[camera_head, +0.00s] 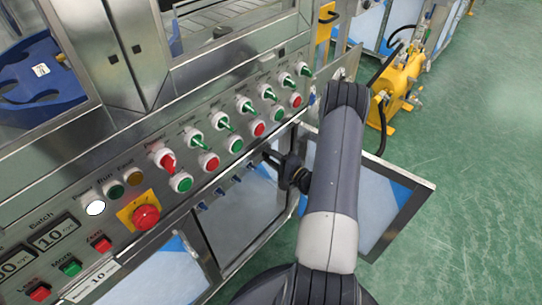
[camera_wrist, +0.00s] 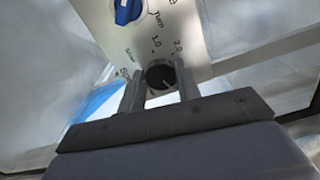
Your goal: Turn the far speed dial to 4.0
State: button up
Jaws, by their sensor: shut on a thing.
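A black round speed dial (camera_wrist: 160,75) sits on a pale panel (camera_wrist: 195,45) in the wrist view. The marks 1.0 and 2.0 are printed above it, with "Slow" and "Speed" to its left. My gripper (camera_wrist: 159,86) is shut on the dial, one finger on each side. The dial's pointer is too small to read surely, and its lower part is hidden. In the head view my gripper (camera_head: 278,162) reaches under the control panel beside an opened door; the dial is hidden there.
A blue knob (camera_wrist: 127,11) is above the dial. In the head view, several green and red switches and buttons line the control panel (camera_head: 200,125), with a red emergency button (camera_head: 146,217) at left. The open door (camera_head: 385,205) stands behind my arm. Green floor is free at right.

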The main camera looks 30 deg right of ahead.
jog(key=shift+m+p, duration=0.4)
jog(key=shift+m, duration=1.5)
jog(key=o, duration=1)
jog(key=p+v, duration=0.1)
jog(key=v, duration=0.9)
jog(key=shift+s+d+r, duration=0.1)
jog(key=shift+s+d, duration=0.05)
jog(key=shift+s, duration=0.25)
